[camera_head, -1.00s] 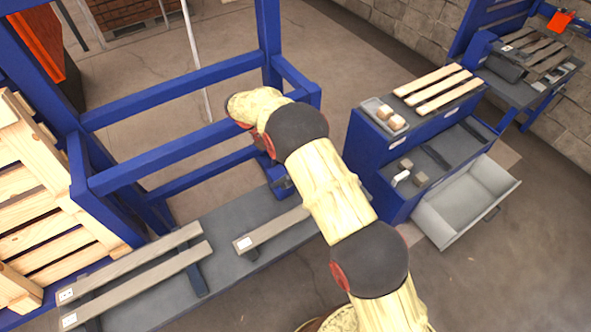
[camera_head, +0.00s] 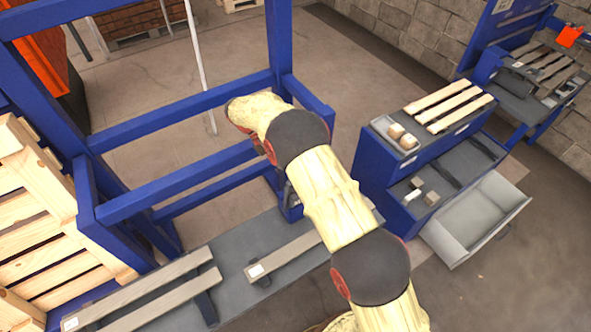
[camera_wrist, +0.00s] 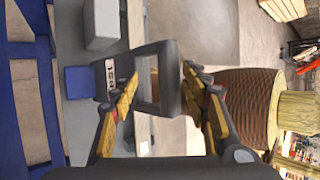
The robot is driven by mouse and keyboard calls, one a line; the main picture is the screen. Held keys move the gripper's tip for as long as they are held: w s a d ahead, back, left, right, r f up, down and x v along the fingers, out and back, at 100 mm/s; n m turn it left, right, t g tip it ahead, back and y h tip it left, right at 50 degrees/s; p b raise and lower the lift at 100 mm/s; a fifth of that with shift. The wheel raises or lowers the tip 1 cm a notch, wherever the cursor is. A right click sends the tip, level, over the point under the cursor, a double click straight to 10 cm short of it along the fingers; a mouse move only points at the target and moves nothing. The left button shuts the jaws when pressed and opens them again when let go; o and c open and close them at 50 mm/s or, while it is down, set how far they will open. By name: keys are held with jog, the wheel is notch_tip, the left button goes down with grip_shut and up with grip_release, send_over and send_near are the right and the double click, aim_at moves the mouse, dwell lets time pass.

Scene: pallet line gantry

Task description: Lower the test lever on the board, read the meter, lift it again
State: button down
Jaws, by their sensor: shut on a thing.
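In the wrist view, my gripper (camera_wrist: 158,82) has its two yellow and black fingers on either side of a dark grey loop-shaped lever handle (camera_wrist: 169,82). It is shut on this handle. A white "TEST" label (camera_wrist: 104,76) shows at the handle's left side, partly covered by the left finger. A blue block (camera_wrist: 78,82) sits left of the label, and a light grey box (camera_wrist: 101,24) lies above it; I cannot tell whether either belongs to the board. No meter face is readable. In the head view, my arm hides the gripper and the lever.
A grey bench (camera_head: 235,268) with wooden slats (camera_head: 160,290) runs along the front. Blue gantry beams (camera_head: 180,185) stand behind it. A blue cabinet (camera_head: 385,190) with an open grey drawer (camera_head: 478,222) stands right of my arm. Wooden pallets (camera_head: 45,215) are stacked at the left.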

jog(key=shift+s+a+f, duration=0.1)
jog(key=shift+s+f, duration=0.05)
jog(key=shift+f, duration=0.8)
jog(key=c, duration=1.5)
grip_release()
jog(key=shift+c, duration=0.2)
jog(key=shift+o, duration=1.1)
jog(key=shift+w+f, duration=0.15)
jog(key=shift+w, duration=0.15)
jog(key=shift+s+r, duration=0.1)
jog(key=shift+r, duration=0.1)
jog(key=shift+c, duration=0.8)
jog(key=shift+a, duration=0.1)
